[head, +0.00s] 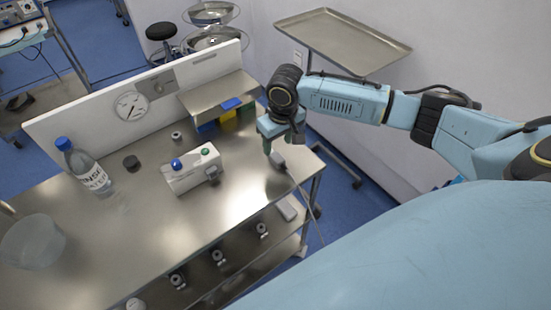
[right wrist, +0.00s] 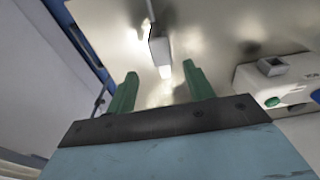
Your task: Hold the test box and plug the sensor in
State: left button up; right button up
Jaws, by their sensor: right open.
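The test box (head: 192,172) is white with a blue knob and a green knob, and stands on the steel table. In the right wrist view part of the test box (right wrist: 285,82) shows at the right edge. The sensor (head: 277,159) is a small pale plug with a grey cable, near the table's right end. In the right wrist view the sensor (right wrist: 160,52) lies just beyond and between the fingertips, not gripped. My right gripper (head: 268,147) is open above the sensor; its green fingers (right wrist: 160,80) also show in the wrist view. My left gripper is out of view.
The steel table (head: 140,225) has a raised white back panel. A blue-capped bottle (head: 84,167) and a clear bowl (head: 32,241) stand at the left. A raised shelf (head: 217,94) with coloured bins is behind the box. A metal tray stand (head: 343,40) is behind my right arm.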

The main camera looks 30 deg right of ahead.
aim_at(276, 156)
jog(key=shift+f, duration=0.3)
notch_tip(276, 156, down, 4)
jog(key=shift+w+a+f, duration=0.15)
jog(key=shift+f, duration=0.05)
jog(key=shift+f+b, duration=0.3)
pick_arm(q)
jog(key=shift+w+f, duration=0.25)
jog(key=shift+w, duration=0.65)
pick_arm(e)
grip_shut()
